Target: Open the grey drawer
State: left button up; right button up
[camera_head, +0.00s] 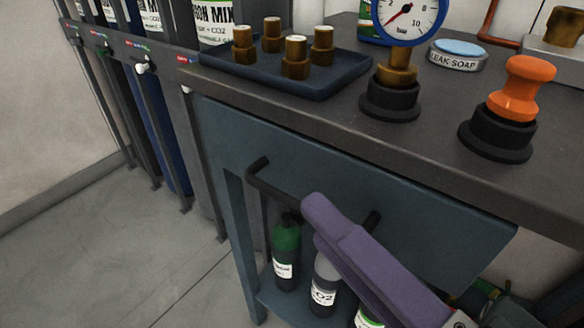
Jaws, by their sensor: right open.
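The drawer is a blue-grey front panel (290,150) under the dark bench top, and it looks closed. A dark bar handle (272,187) runs across its front. My right gripper (317,222) comes in from the lower right with purple fingers. It is open, and its fingertips are at the middle of the handle, overlapping part of the bar in the view. I cannot tell whether the fingers touch the bar. The fingers also hide part of the panel. My left gripper is not in view.
On the bench top (440,150) stand a tray (335,85) with several brass fittings, a pressure gauge (408,18), an orange-topped part (520,85) and a leak soap tin (458,55). Small bottles (285,245) stand on a shelf below. Racked cylinders (165,120) are at left; the floor there is clear.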

jog(key=m+t+b, duration=0.1)
jog(key=b, duration=0.2)
send_near(289, 197)
jog(key=m, duration=0.1)
pick_arm(q)
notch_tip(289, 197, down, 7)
jog(key=b, duration=0.1)
jog(key=shift+b, duration=0.3)
pick_arm(e)
jog(key=shift+h, duration=0.3)
jog(key=x, duration=1)
jog(key=shift+s+a+f, duration=0.1)
jog(key=shift+f, duration=0.05)
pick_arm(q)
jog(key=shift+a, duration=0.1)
pick_arm(e)
jog(key=shift+c, duration=0.4)
grip_shut()
